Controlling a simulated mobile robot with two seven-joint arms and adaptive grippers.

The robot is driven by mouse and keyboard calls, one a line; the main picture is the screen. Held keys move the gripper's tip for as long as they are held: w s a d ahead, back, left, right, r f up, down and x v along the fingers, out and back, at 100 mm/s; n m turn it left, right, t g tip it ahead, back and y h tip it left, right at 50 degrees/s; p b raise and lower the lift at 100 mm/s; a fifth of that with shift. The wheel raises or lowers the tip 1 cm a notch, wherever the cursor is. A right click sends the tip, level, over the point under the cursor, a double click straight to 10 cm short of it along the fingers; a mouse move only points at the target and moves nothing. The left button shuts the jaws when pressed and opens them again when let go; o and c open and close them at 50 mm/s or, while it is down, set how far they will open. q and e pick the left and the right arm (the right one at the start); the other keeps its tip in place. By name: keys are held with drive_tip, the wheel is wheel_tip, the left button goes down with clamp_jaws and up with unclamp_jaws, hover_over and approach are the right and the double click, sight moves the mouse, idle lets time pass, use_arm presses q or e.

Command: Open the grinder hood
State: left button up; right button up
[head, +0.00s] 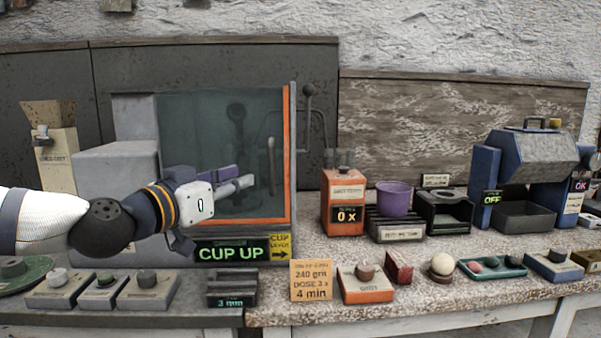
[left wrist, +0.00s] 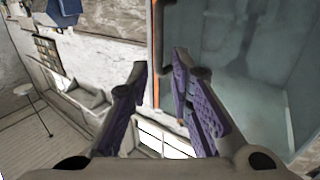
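The grinder hood (head: 215,125) is a dark, tinted see-through panel with an orange frame on the grey machine at left; it appears closed. Its orange edge (left wrist: 155,90) and glass (left wrist: 245,60) show in the left wrist view. An upright grey bar handle (head: 271,160) shows near its right edge. My left gripper (head: 243,178) is in front of the lower part of the hood, left of the handle. Contact with the hood cannot be told. My right gripper is out of view.
A lit CUP UP sign (head: 230,250) sits below the hood. A ball-topped lever (head: 308,92) stands right of it. An orange dispenser (head: 343,202), a purple cup (head: 393,198) and a blue machine (head: 510,165) stand further right. Small blocks line the front edge.

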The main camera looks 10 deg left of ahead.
sight(270, 166)
use_arm(q)
drive_tip(key=b+x, duration=0.2)
drive_tip(key=x, duration=0.8)
drive_tip(key=shift+w+d, duration=0.15)
drive_tip(key=shift+w, duration=0.15)
drive_tip(key=shift+w+d+r, duration=0.1)
drive_tip(key=shift+w+r, duration=0.1)
drive_tip(key=shift+w, duration=0.1)
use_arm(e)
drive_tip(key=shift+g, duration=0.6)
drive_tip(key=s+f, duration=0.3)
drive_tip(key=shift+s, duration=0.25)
use_arm(q)
clamp_jaws()
